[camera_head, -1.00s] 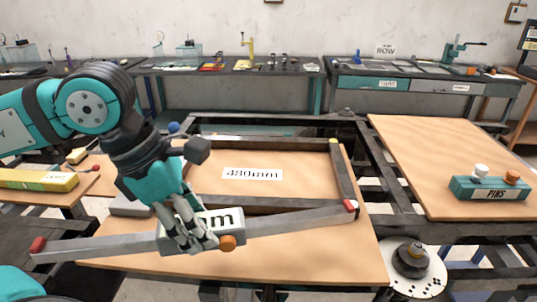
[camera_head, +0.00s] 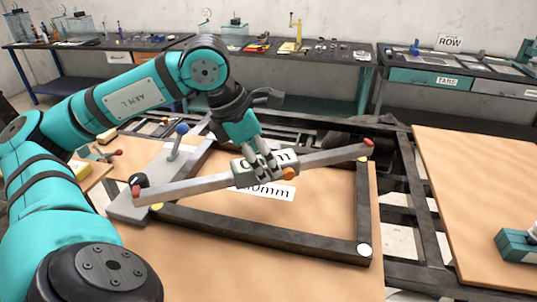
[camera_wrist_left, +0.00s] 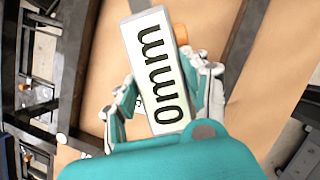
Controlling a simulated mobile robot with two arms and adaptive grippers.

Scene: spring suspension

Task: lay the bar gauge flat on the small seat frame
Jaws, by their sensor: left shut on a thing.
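The bar gauge (camera_head: 335,155) is a long grey bar with red ends, a white block with dark lettering in its middle and an orange knob. My left gripper (camera_head: 264,168) is shut on the middle block, which shows close up in the wrist view (camera_wrist_left: 153,60). The small seat frame (camera_head: 265,237) is a dark rectangle lying on a wooden board. In the head view the gauge crosses over the frame at a slant, its right end by the far right corner. I cannot tell how high above the frame it is. My right gripper is out of view.
A grey plate with a blue-knobbed lever (camera_head: 178,146) stands at the frame's left side. A printed label (camera_head: 268,191) lies inside the frame, partly covered by the gauge. Another wooden board (camera_head: 480,190) with a teal pin block (camera_head: 517,244) is on the right.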

